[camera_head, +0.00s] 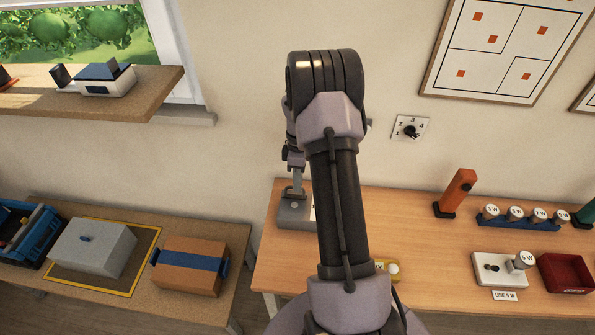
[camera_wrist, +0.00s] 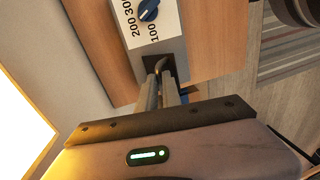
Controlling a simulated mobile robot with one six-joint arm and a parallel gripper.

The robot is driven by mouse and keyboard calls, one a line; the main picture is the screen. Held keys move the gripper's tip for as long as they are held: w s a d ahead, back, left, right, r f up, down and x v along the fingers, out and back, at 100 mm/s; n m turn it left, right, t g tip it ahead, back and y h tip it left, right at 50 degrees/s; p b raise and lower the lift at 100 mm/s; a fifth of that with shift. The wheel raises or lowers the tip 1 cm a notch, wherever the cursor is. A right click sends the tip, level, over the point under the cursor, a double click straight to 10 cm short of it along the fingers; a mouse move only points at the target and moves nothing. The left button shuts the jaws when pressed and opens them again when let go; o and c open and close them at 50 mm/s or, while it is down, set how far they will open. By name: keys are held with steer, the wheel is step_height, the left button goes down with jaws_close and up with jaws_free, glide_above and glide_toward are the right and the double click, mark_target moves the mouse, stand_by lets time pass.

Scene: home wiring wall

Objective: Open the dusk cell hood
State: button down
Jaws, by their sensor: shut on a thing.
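On the window shelf at the upper left stands a small white device with dark parts (camera_head: 108,82), which looks like the dusk cell. A dark plate (camera_head: 61,76) stands upright at its left end and a blue-grey panel tilts on top; I cannot tell which is the hood. My gripper (camera_head: 296,190) is far from it, down at a grey box (camera_head: 292,214) on the table. In the wrist view the fingers (camera_wrist: 166,76) are shut on a dark bent piece at the box's end. The box's white face has a blue knob (camera_wrist: 148,9) and printed numbers.
My arm crosses the table's middle and hides part of it. An orange block (camera_head: 458,190), a rack of labelled cylinders (camera_head: 518,222) and a red tray (camera_head: 567,274) are at right. A dial (camera_head: 410,128) is on the wall. A lower left table holds a grey lidded box (camera_head: 94,247).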

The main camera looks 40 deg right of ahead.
steer(key=shift+w+d, duration=0.15)
steer(key=c, duration=1.5)
jaws_free()
steer(key=d+r+p, duration=0.1)
steer(key=r, duration=0.4)
steer(key=w+r+p, duration=0.1)
steer(key=r+p, duration=0.1)
steer(key=r, duration=0.4)
steer(key=w+d+r+p, duration=0.1)
steer(key=r, duration=0.5)
steer(key=shift+w+d+p, duration=0.15)
steer(key=shift+d+p, duration=0.15)
steer(key=shift+d, duration=0.05)
